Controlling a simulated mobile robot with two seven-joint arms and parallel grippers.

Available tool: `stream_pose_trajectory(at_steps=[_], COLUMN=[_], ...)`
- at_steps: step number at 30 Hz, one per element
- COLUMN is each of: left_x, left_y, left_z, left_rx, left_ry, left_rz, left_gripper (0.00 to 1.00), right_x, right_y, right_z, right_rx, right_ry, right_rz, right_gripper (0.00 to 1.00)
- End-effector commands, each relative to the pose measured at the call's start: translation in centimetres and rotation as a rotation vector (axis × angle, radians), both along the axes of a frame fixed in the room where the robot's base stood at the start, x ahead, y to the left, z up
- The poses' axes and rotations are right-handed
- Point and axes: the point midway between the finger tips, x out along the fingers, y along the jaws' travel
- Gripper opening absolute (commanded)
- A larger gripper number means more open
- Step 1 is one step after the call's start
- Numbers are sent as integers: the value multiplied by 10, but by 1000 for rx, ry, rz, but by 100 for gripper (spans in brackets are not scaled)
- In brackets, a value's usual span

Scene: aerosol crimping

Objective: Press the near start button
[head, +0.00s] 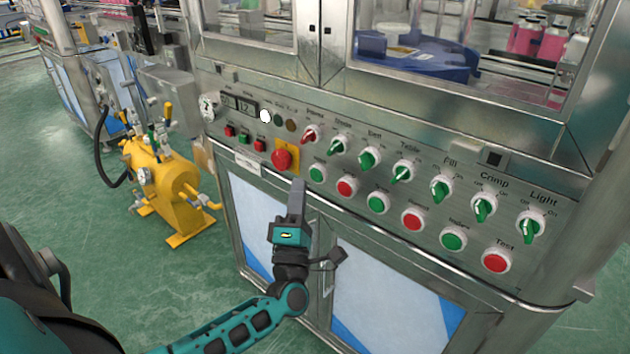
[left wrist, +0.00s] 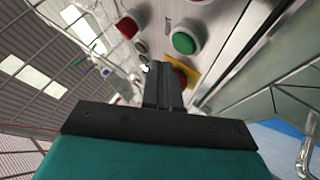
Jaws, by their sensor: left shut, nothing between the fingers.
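A row of round push buttons runs along the lower part of the sloped control panel in the head view. The leftmost is a green button (head: 317,173), with a red button (head: 347,187) to its right; their labels are too small to read. My left gripper (head: 297,186) is shut and empty, pointing up at the panel just left of and below that green button. In the left wrist view my closed fingers (left wrist: 163,70) point toward the panel, with a green button (left wrist: 184,43) beyond their tips. No contact is visible. My right gripper is not in view.
A red emergency stop (head: 282,159) on a yellow plate sits close to my left fingers. Selector switches (head: 369,157) line the panel above the buttons. A yellow machine (head: 165,190) stands on the green floor at left. Cabinet doors (head: 380,290) lie below the panel.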

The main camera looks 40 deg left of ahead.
Motion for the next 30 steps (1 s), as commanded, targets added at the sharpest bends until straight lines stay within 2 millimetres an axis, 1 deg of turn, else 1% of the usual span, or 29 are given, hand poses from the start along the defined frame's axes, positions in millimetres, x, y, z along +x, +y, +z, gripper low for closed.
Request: stream_pose_trajectory(at_steps=[3, 7, 16, 30], left_x=[8, 11, 11, 11], left_y=[0, -1, -1, -1], left_z=[-1, 0, 0, 0], left_rx=[-1, 0, 0, 0], left_ry=[0, 0, 0, 0], left_rz=[1, 0, 0, 0], left_gripper=[0, 0, 0, 0], right_x=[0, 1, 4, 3], right_y=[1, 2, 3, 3], right_z=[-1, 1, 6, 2], right_rx=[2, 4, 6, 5], right_ry=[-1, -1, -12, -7], right_rz=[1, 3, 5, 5], right_gripper=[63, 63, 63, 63])
